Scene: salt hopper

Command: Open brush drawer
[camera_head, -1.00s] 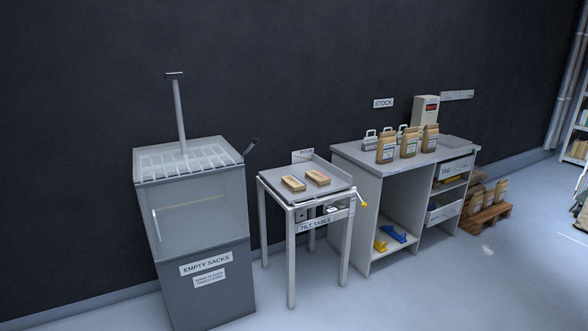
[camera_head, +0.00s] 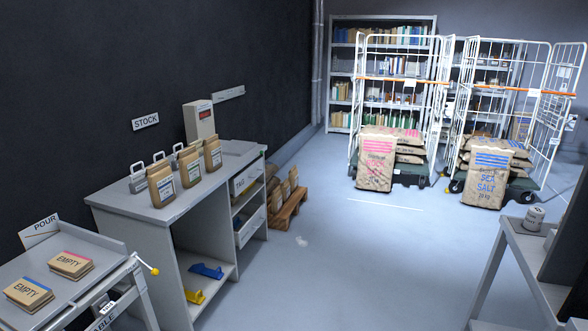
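The grey workbench (camera_head: 180,210) stands against the dark wall at left centre. Its right side holds an upper drawer front (camera_head: 247,178) with a label that seems to begin with "TAG". Below a gap is a lower white drawer front (camera_head: 252,224) with a label too small to read. I cannot tell which one is the brush drawer, or whether either is pulled out. Neither of my grippers shows in the head view.
Three paper bags (camera_head: 188,167) and grey handled items (camera_head: 139,180) stand on the bench. The tilt table (camera_head: 82,290) with two "EMPTY" sacks is at lower left. Roll cages (camera_head: 400,95) stand farther back.

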